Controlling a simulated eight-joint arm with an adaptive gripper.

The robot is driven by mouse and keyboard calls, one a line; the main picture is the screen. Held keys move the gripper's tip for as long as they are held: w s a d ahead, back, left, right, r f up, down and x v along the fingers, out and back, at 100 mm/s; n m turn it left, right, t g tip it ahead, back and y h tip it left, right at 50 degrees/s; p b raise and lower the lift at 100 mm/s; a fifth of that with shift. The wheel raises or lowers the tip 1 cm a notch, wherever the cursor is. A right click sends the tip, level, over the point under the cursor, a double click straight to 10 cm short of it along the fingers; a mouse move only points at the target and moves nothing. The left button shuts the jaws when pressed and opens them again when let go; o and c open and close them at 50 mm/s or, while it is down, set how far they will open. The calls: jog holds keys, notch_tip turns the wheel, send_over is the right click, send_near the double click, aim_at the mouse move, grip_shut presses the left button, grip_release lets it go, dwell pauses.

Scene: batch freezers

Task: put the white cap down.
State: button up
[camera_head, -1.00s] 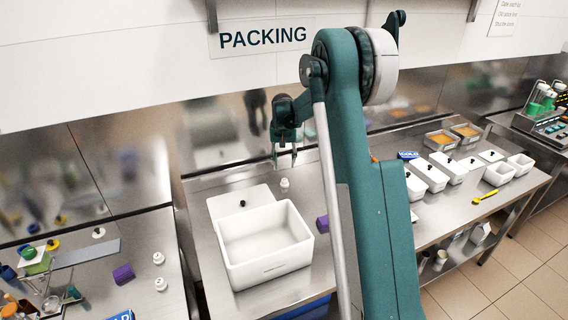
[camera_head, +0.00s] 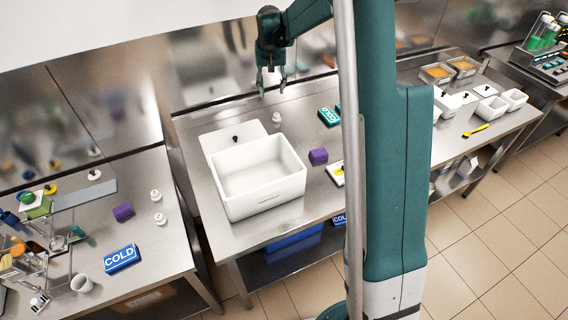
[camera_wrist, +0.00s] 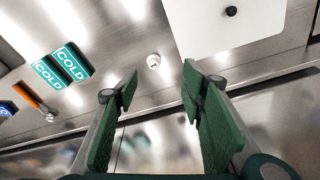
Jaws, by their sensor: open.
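A small white cap (camera_head: 276,118) stands on the steel bench behind the white bin, beside the bin's lid. In the wrist view the white cap (camera_wrist: 154,61) lies just beyond my fingertips, apart from them. My gripper (camera_head: 272,89) is open and empty, with its fingers pointing down near the cap and the back wall. In the wrist view the two green fingers (camera_wrist: 160,85) are spread with nothing between them.
The open white bin (camera_head: 258,204) and its lid (camera_head: 223,141) with a black knob are in front. Green COLD packs (camera_head: 328,117) and a purple block (camera_head: 318,156) lie to the right. Two similar white pieces (camera_head: 155,195) stand on the left bench.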

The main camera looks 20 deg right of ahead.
jog(key=s+a+r+n+t, duration=0.1)
jog(key=s+a+r, duration=0.2)
jog(key=s+r, duration=0.35)
jog(key=s+a+r+t, duration=0.1)
jog(key=s+a+r, duration=0.25)
jog(key=s, duration=0.55)
jog(key=s+a+r+n+t, duration=0.1)
jog(key=s+a+r, duration=0.35)
jog(key=s, duration=0.25)
jog(key=s+a+f+n+t, duration=0.1)
jog(key=s+a+f, duration=0.1)
jog(key=s, duration=1.1)
jog(key=s+a+f+n+t, duration=0.1)
jog(key=s+a, duration=0.3)
jog(key=s, duration=0.9)
jog(key=shift+a+f+n+y, duration=0.15)
jog(key=shift+f+n+y, duration=0.2)
jog(key=shift+f, duration=0.2)
